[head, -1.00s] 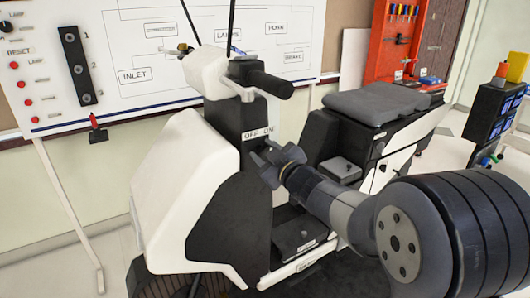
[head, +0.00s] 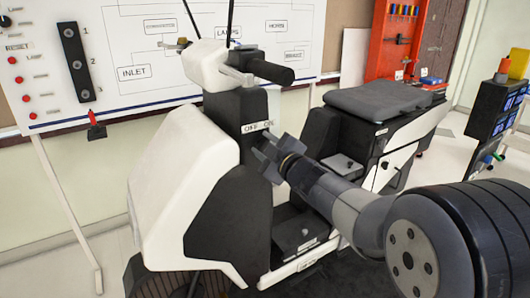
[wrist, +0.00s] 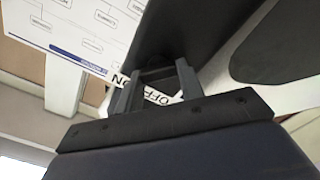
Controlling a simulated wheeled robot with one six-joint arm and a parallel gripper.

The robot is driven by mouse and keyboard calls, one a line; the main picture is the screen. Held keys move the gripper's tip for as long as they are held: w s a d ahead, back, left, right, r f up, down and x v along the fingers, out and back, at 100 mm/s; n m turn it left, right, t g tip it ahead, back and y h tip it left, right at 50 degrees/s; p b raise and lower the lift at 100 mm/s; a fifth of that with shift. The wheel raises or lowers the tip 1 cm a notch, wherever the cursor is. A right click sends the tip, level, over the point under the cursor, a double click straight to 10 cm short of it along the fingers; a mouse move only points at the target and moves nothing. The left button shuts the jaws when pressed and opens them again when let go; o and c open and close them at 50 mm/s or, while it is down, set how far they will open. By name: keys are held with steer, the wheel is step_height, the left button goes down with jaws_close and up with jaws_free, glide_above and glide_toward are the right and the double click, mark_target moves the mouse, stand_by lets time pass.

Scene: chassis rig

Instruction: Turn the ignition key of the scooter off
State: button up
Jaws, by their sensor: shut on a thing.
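The scooter (head: 190,200) stands in the middle of the head view, with white panels and a dark column. An OFF/ON label (head: 257,127) is on the column below the handlebar; part of it shows upside down in the wrist view (wrist: 160,97). My gripper (head: 264,160) is at the column just below this label. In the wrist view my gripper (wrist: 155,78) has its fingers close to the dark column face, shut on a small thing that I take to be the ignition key. The key itself is hidden by the fingers, so its turn angle cannot be read.
The handlebar grip (head: 265,70) juts out above my gripper. The scooter's seat (head: 380,100) and the dark footwell (head: 300,232) lie to the right and below. A white diagram board (head: 140,75) stands behind. A red tool panel (head: 398,40) is at the back right.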

steer(key=n+b, duration=0.2)
steer(key=n, duration=0.1)
steer(key=n+b, duration=0.1)
steer(key=shift+f+n, duration=0.3)
steer(key=shift+n+b, duration=1.1)
steer(key=shift+n, duration=0.7)
steer(key=o, duration=1)
steer(key=shift+r, duration=0.1)
steer(key=shift+s, duration=0.1)
steer(key=p+v, duration=0.1)
steer(key=v, duration=0.9)
steer(key=shift+s+d, duration=0.2)
steer(key=shift+s, duration=0.1)
